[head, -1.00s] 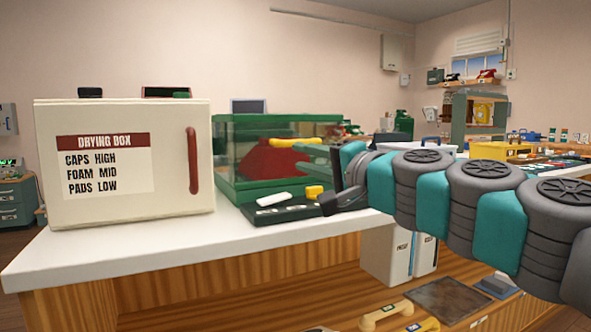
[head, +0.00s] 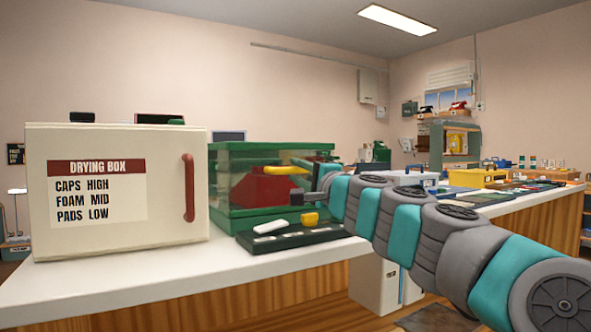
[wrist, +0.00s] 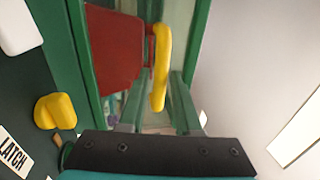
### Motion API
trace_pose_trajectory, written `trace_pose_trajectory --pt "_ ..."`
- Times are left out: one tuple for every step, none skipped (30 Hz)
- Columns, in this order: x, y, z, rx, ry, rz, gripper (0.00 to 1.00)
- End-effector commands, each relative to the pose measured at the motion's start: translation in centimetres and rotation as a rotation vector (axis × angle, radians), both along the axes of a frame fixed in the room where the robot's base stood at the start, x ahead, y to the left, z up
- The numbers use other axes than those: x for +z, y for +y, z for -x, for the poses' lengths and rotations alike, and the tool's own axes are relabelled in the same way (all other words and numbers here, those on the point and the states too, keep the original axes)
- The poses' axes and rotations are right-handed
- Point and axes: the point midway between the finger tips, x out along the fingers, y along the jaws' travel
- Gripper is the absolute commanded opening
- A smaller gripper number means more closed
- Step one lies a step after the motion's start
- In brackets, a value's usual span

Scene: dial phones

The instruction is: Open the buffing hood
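The buffing hood appears to be the green-framed clear box (head: 225,208) on the white counter, though no label on it is readable. A red shape (head: 262,190) shows behind its clear side, with a yellow handle bar (head: 284,171) at its front. My gripper (head: 303,188) is at the box's right front, close to the handle. In the wrist view, the two grey-green fingers (wrist: 158,88) are apart, with the yellow handle (wrist: 160,65) between them. I cannot tell whether either finger touches it. A dark panel (head: 285,239) in front carries a yellow knob (wrist: 55,112) and a "LATCH" label (wrist: 14,153).
A cream drying box (head: 175,215) with a red handle stands left of the green box. The white counter (head: 120,280) is bare along its front edge. More benches with a yellow box (head: 478,177) and phones lie at the right back.

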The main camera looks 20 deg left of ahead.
Motion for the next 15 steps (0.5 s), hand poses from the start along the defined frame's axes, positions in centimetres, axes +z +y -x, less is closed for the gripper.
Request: trace_pose_trajectory --pt "0.14 0.24 -0.29 -0.002 0.0 0.0 0.32" --pt "0.19 0.35 -0.4 -0.002 0.0 -0.001 0.32" --pt "0.21 0.5 -0.52 -0.001 -0.001 -0.001 0.32" --pt "0.21 0.59 -0.59 -0.001 -0.001 -0.001 0.32" --pt "0.21 0.69 -0.64 -0.001 -0.001 -0.001 0.32" --pt "0.21 0.76 -0.69 0.0 -0.001 -0.001 0.32" --pt "0.21 0.81 -0.71 0.0 -0.001 -0.001 0.32" --pt "0.21 0.85 -0.73 0.0 -0.001 -0.001 0.32" --pt "0.2 0.87 -0.74 0.001 -0.001 -0.001 0.32" --pt "0.2 0.89 -0.74 0.001 -0.001 -0.001 0.32" --pt "0.19 0.9 -0.73 0.001 0.0 0.0 0.32" --pt "0.2 0.89 -0.71 0.001 -0.001 -0.001 0.32" --pt "0.2 0.89 -0.71 0.001 -0.001 -0.001 0.32" --pt "0.21 0.88 -0.71 0.001 -0.001 -0.001 0.32" --pt "0.21 0.88 -0.7 0.001 -0.001 -0.001 0.32"
